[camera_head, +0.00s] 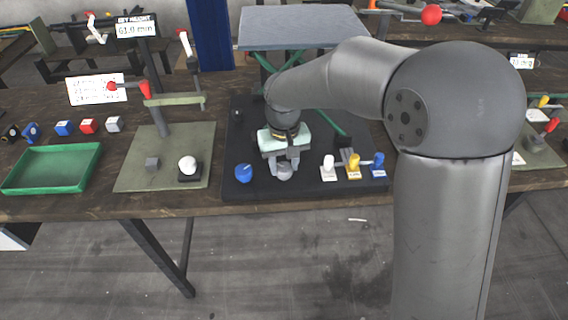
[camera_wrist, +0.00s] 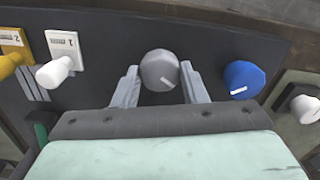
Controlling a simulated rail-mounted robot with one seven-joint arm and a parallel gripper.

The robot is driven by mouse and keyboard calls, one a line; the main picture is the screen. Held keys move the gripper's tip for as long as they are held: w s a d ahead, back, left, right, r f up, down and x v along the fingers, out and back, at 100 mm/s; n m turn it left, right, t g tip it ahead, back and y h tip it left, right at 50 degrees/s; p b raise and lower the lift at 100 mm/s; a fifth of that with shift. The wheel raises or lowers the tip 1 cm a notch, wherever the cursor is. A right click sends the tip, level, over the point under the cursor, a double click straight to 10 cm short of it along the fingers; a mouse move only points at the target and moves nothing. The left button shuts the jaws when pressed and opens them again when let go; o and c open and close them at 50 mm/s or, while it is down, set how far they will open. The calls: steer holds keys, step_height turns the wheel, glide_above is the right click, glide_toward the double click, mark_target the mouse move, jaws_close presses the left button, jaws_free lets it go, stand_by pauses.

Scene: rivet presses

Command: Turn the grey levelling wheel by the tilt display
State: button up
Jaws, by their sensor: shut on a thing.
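The grey levelling wheel (camera_wrist: 160,70) is a round knob with a pale pointer line, on the front of a dark base plate (camera_head: 240,188). In the wrist view its pointer slants to the lower right. My gripper (camera_wrist: 159,82) is shut on the grey wheel, one finger on each side of it. In the head view my gripper (camera_head: 285,172) comes down over the wheel (camera_head: 285,174) from above. A blue wheel (camera_head: 243,173) with a white line stands just left of it, and shows at the right in the wrist view (camera_wrist: 243,79).
Right of my gripper stand white (camera_head: 328,163), yellow (camera_head: 353,168) and blue (camera_head: 378,162) levers with number plates. A grey lift table (camera_head: 300,27) rises behind. A green tray (camera_head: 52,168) lies at left. A display (camera_head: 136,28) reads a height.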

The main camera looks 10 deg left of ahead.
mark_target(284, 167)
stand_by(0.4)
steer(key=o, duration=1)
steer(key=shift+r, duration=0.1)
step_height(284, 167, up, 17)
steer(key=shift+r, duration=0.15)
